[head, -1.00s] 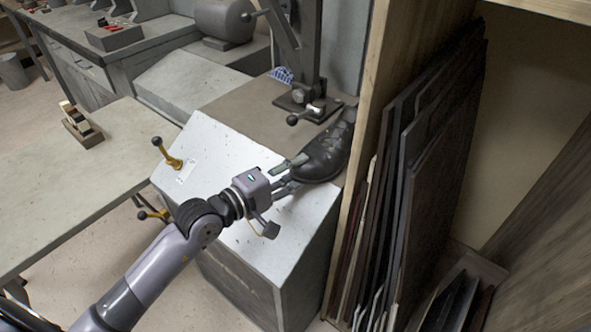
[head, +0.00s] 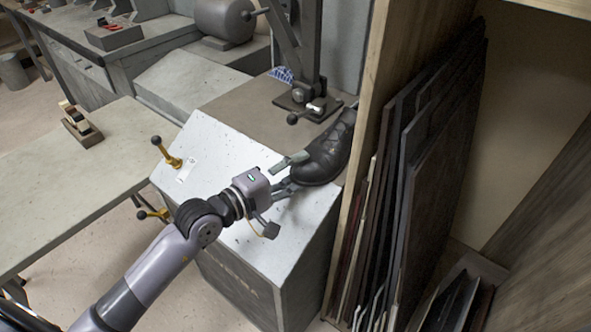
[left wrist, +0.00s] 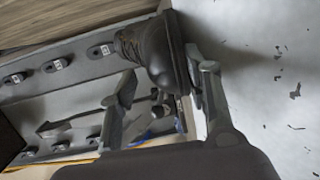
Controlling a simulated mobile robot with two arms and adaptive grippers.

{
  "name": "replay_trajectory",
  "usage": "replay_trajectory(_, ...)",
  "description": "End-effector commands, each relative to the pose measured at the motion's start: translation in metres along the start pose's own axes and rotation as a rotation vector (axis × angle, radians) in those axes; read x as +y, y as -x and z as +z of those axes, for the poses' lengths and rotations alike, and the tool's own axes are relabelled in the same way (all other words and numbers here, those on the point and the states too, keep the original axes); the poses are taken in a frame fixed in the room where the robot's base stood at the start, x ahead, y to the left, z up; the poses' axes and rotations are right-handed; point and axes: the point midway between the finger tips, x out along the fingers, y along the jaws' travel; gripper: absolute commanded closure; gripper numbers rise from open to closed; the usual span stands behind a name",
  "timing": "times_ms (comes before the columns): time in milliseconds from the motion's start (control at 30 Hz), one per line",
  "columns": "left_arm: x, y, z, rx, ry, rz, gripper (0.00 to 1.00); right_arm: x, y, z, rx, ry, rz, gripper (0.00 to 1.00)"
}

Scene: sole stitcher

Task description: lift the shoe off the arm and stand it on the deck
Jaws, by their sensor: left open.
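The black lace-up shoe (head: 325,155) is at the right end of the machine's top, below and right of the dark upright arm (head: 306,45), apart from it in the picture. It looks sole down, toe toward my gripper; its heel is near the wooden panel. The pale deck (head: 215,150) spreads left of it. My left gripper (head: 290,172) is open at the toe, one finger on each side. In the left wrist view the shoe (left wrist: 150,50) shows beyond and between the fingers (left wrist: 165,95); whether they touch it is unclear. My right gripper is not in view.
A wooden panel (head: 367,115) stands close right of the shoe, with dark boards (head: 430,140) leaning beyond it. A ball-ended lever (head: 303,115) sits just behind the shoe. Yellow-based levers (head: 168,155) are at the left edge. A bench (head: 70,190) lies left.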

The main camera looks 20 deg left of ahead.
Motion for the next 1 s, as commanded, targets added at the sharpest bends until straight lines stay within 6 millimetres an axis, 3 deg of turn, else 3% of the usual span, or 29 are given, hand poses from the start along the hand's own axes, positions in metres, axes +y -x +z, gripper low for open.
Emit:
replay_trajectory(400,-0.001,0.002,0.000,0.000,0.000,-0.003,0.56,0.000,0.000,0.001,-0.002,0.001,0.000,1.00)
replay_trajectory(1000,0.008,0.040,0.000,0.000,-0.001,-0.003,0.56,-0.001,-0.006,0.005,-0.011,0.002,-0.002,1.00)
